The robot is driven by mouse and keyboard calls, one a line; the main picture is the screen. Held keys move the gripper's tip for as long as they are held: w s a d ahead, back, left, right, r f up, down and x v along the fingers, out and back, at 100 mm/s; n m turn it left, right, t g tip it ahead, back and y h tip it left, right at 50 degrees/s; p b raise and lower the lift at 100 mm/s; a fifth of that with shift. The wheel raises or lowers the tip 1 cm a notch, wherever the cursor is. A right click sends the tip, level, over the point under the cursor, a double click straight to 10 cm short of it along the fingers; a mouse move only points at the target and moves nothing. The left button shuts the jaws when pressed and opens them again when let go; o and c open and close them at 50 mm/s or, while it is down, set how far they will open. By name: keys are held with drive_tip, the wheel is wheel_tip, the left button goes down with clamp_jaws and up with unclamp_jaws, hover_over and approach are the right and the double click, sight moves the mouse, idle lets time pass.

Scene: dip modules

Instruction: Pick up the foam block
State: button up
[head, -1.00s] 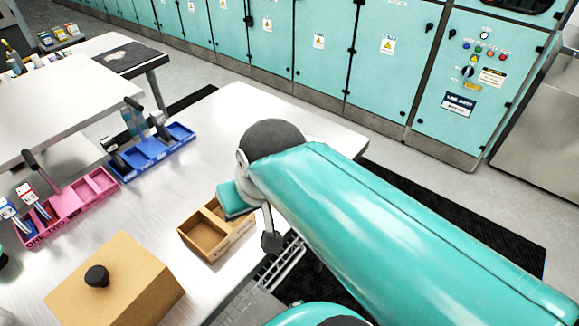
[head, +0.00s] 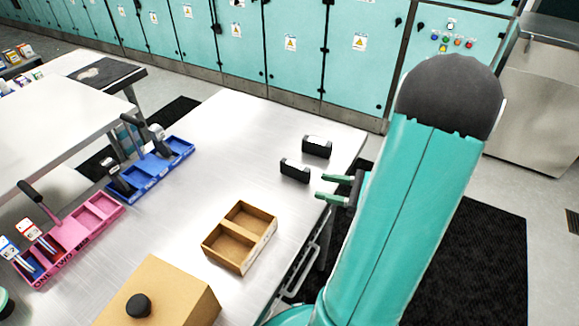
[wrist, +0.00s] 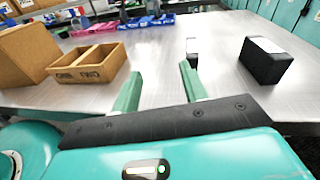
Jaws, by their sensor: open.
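Two small dark blocks stand near the far right edge of the metal table. One (head: 316,147) has a pale top; the other (head: 295,170) sits just in front of it. I cannot tell which, if either, is the foam block. In the wrist view one large black block (wrist: 265,63) with a white top stands right of my fingers, and a narrow dark and pale piece (wrist: 192,52) stands just beyond the right fingertip. My gripper (head: 321,187) is open and empty at the table's right edge, close to the nearer block; its fingers also show in the wrist view (wrist: 160,70).
A two-part cardboard tray (head: 240,237) and a cardboard box (head: 165,295) with a black knob stand left of my arm. Pink (head: 75,235) and blue (head: 150,170) trays lie along the left table edge. The table middle is clear.

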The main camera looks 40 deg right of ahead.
drive_tip(key=s+d+f+m+t+h, duration=0.1)
drive_tip(key=s+d+m+t+h, duration=0.1)
drive_tip(key=d+m, duration=0.15)
approach(300, 166)
drive_tip(key=w, duration=0.1)
drive_tip(key=w+a, duration=0.1)
drive_tip(key=w, duration=0.1)
drive_tip(key=shift+w+a+f+h, duration=0.2)
drive_tip(key=shift+a+h, duration=0.1)
drive_tip(key=shift+a, duration=0.1)
drive_tip(key=shift+x, duration=3)
drive_tip(key=shift+d+r, duration=0.1)
drive_tip(key=shift+r, duration=0.05)
clamp_jaws()
drive_tip(key=shift+r, duration=0.2)
